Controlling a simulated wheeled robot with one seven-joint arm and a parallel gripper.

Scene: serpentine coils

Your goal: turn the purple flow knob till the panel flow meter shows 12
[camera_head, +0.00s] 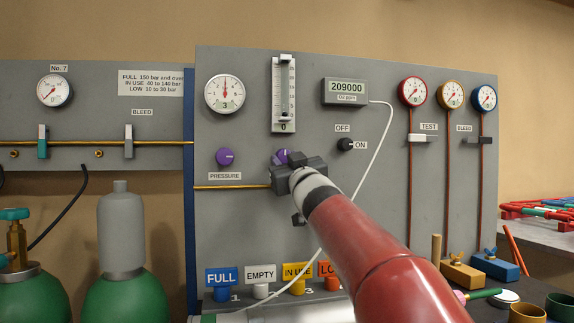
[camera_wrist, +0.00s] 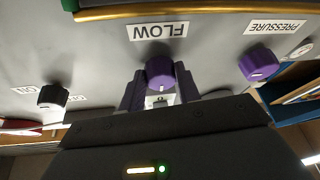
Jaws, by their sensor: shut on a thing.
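The purple flow knob (camera_wrist: 159,71) sits on the grey panel just below the upside-down FLOW label in the wrist view. In the head view it shows only as a small purple piece (camera_head: 281,156) behind my gripper. My gripper (camera_wrist: 160,84) is shut on the flow knob, one finger on each side of it. The panel flow meter (camera_head: 284,92) is an upright tube with a scale, above the knob in the head view. The figure at its foot reads 0.
The purple pressure knob (camera_head: 225,156) is left of my gripper, and the black OFF/ON switch (camera_head: 346,145) is to its right. A white cable (camera_head: 388,135) hangs from the display (camera_head: 346,91) reading 209000. A brass pipe (camera_head: 232,187) runs below the knobs.

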